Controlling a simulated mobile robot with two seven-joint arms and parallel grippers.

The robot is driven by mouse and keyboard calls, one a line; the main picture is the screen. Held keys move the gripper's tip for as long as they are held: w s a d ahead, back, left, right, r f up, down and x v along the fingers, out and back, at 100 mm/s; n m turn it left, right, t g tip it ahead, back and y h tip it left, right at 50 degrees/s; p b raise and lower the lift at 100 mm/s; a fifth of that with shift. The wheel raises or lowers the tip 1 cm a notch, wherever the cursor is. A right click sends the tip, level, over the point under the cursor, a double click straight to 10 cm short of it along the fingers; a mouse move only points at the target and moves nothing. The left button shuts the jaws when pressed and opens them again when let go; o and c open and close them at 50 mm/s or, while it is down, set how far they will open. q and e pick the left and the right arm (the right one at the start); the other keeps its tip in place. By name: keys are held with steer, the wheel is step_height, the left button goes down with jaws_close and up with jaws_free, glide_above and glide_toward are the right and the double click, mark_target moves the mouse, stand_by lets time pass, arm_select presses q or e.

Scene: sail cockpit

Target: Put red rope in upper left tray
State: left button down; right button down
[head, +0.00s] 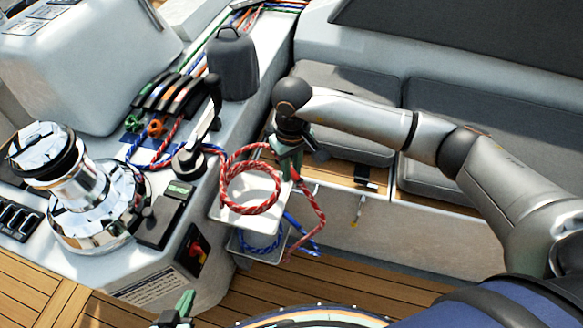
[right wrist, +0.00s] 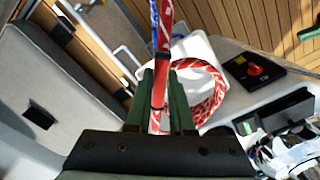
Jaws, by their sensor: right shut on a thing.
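The red rope (head: 250,180) is red with white flecks and lies in a loose coil at the upper white tray (head: 226,217), with a tail hanging over its right side. The coil also shows in the right wrist view (right wrist: 215,92), on the white tray (right wrist: 193,47). My right gripper (head: 291,165) is at the tray's right edge, shut on a strand of the red rope; its green fingers (right wrist: 163,98) show close up. My left gripper (head: 183,304) shows only in part at the bottom of the head view, low over the deck; its opening is unclear.
A lower tray (head: 262,258) holds blue rope (head: 255,240), partly hanging out. A chrome winch (head: 95,205), a black-handled lever (head: 207,120) and a red switch (head: 196,247) are left of the trays. Grey seat cushions (head: 340,105) lie behind my right arm.

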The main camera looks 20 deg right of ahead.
steer(key=shift+f, duration=0.1)
steer(key=shift+b, duration=0.45)
steer(key=shift+f, duration=0.15)
step_height(320, 180, down, 4)
steer(key=b, duration=0.4)
stand_by(1.2)
steer(key=shift+f+b, duration=0.1)
steer(key=shift+b, duration=0.4)
stand_by(0.3)
